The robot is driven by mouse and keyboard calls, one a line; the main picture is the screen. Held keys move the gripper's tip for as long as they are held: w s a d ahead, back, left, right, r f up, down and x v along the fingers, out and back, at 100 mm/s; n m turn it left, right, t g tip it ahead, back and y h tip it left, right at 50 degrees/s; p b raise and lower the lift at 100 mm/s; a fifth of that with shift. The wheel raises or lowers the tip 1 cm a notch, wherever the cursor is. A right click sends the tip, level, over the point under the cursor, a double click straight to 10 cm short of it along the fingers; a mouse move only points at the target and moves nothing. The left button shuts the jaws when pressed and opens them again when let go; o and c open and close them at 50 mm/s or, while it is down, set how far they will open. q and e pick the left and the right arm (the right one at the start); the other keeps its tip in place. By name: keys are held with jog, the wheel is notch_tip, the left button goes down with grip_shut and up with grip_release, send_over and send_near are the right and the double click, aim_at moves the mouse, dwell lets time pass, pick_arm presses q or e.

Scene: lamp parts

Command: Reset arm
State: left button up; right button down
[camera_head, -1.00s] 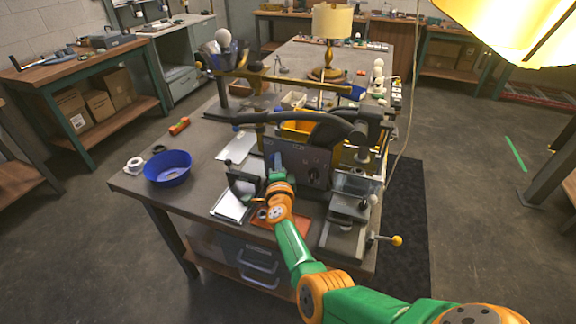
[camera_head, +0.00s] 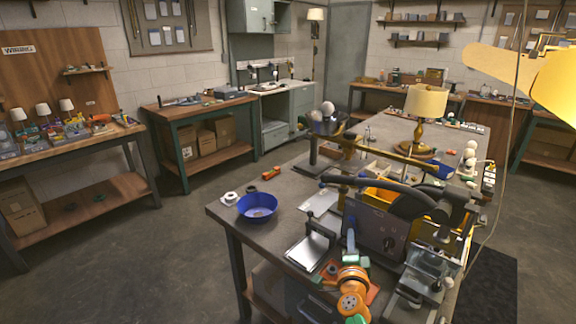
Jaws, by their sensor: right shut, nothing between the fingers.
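My right gripper (camera_head: 350,246) is at the lower middle of the head view, in front of the dark machine body on the workbench. Its orange and green wrist (camera_head: 352,284) shows below it. The fingers are small and partly lost against the machine; they look shut and hold nothing that I can see. I cannot tell whether they touch the machine. My left gripper is not in view. A brass lamp (camera_head: 418,134) with a cream shade stands upright at the back of the workbench.
A blue bowl (camera_head: 257,208) sits near the workbench's left edge, beside a white ring (camera_head: 230,197). A grey machine with a dark curved arm (camera_head: 385,192) stands by my gripper. A clear-topped fixture (camera_head: 428,272) is to its right. Floor at left is open.

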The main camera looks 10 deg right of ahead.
jog(key=s+a+f+n+g+y, duration=0.35)
jog(key=s+n, duration=0.25)
jog(key=s, duration=0.2)
jog(key=s+a+f+n+g+y, duration=0.25)
jog(key=s+f+n, duration=0.25)
jog(key=s+n, duration=0.3)
jog(key=s+a+f+n+g+y, duration=0.25)
jog(key=s+a+f+n, duration=0.2)
jog(key=s, duration=0.45)
jog(key=s+d+r+n+g+h, duration=0.1)
jog(key=s+d+n+g+h, duration=0.2)
jog(key=s, duration=0.8)
notch_tip(320, 180, down, 16)
jog(key=s+a+f+g, duration=0.1)
jog(key=s+g, duration=0.2)
jog(key=s+d+f, duration=0.1)
jog(key=s+f, duration=0.8)
jog(key=s, duration=0.2)
jog(key=shift+s+d+f+g, duration=0.25)
jog(key=shift+d+f+g, duration=0.1)
jog(key=shift+g, duration=0.1)
jog(key=shift+y, duration=0.25)
